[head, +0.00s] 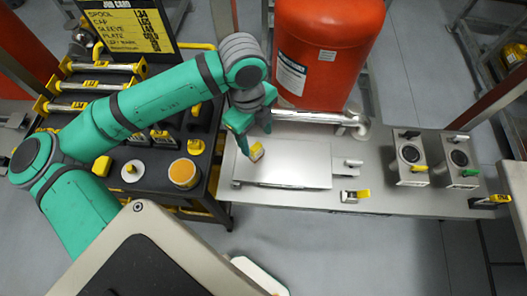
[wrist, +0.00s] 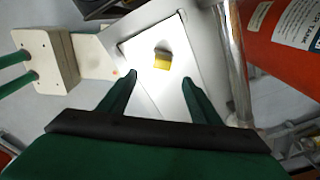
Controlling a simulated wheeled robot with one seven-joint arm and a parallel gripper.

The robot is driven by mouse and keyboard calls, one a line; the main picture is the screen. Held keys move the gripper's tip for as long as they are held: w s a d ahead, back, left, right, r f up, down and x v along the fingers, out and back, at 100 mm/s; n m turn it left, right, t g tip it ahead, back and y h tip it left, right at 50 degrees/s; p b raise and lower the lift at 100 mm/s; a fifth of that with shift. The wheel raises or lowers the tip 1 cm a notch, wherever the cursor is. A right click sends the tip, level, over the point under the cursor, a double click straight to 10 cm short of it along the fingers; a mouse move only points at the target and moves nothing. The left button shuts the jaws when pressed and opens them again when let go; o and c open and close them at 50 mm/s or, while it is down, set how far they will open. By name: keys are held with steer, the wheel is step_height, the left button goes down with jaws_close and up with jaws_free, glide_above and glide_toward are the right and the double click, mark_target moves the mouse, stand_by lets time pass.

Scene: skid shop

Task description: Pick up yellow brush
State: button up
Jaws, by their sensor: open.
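A small block, yellow with a grey-brown part, looks like the yellow brush (head: 257,152). It lies on a pale flat plate (head: 305,162) on the grey metal bench. In the wrist view the brush (wrist: 163,61) sits on the plate, just beyond the space between my fingertips. My gripper (head: 256,141) hangs over the left part of the plate, close to the brush, with its fingers apart. The wrist view shows my gripper (wrist: 159,78) open, with nothing between the fingers. The exact height above the brush is hard to tell.
A large orange-red tank (head: 325,50) stands behind the plate, with a metal pipe (head: 318,116) along its base. Valve-like blocks (head: 408,162) stand at the right of the bench. A black cart (head: 150,190) with parts and a job card (head: 122,25) is at left.

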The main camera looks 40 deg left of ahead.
mark_target(256, 147)
steer(key=shift+w+a+r+m+y, duration=0.15)
steer(key=shift+a+r+m+y, duration=0.15)
steer(key=shift+a+r, duration=0.1)
steer(key=shift+a+f, duration=0.1)
steer(key=shift+f, duration=0.15)
step_height(256, 147, down, 10)
steer(key=shift+f, duration=0.1)
steer(key=shift+c, duration=0.4)
steer(key=shift+w, duration=0.1)
steer(key=c, duration=1.1)
